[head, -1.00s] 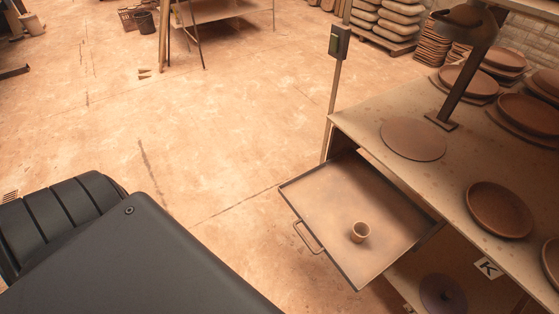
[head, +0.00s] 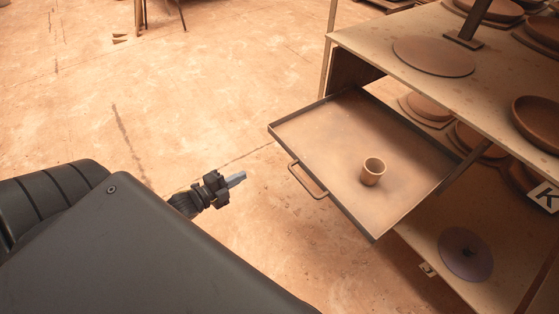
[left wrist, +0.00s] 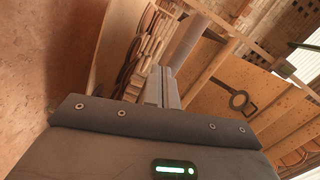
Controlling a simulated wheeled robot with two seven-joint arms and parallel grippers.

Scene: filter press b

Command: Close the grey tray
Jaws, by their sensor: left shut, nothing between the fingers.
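The grey tray (head: 318,130) is pulled out from under the workbench at the right of the head view. It is a shallow tray with a raised rim and a wire handle (head: 308,182) on its near left side. A small clay cup (head: 373,172) stands upright in it. My left gripper (head: 236,179) is shut and empty, to the left of the handle and apart from it. Its closed fingers also show in the left wrist view (left wrist: 161,88). My right gripper is not in view.
The workbench top (head: 385,35) bears a round clay disc (head: 433,56) and several clay plates. A lower shelf (head: 425,225) holds a dark purple disc (head: 465,254). Open floor (head: 190,90) lies left of the tray.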

